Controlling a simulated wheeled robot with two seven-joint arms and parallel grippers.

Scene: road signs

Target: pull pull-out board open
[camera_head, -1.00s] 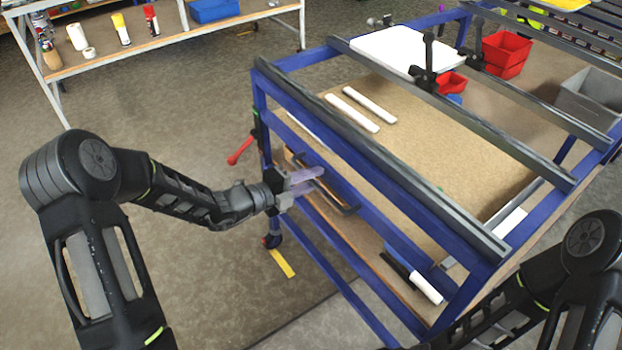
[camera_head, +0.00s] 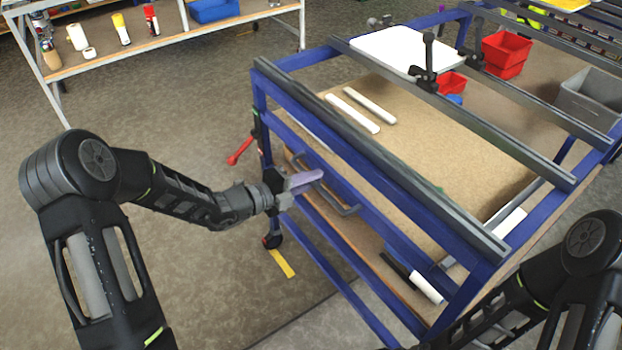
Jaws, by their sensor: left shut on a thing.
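The blue-framed workbench (camera_head: 390,213) has a grey bar handle (camera_head: 345,209) on its near left side, below the upper rail. The handle belongs to the pull-out board, whose own surface is mostly hidden behind the blue rails.
Two white rolls (camera_head: 353,112) lie on the bench's brown surface. A white board (camera_head: 400,50) and red bins (camera_head: 505,54) are at the back. A red lever (camera_head: 240,150) sticks out beside the bench's left corner. The floor left of the bench is clear.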

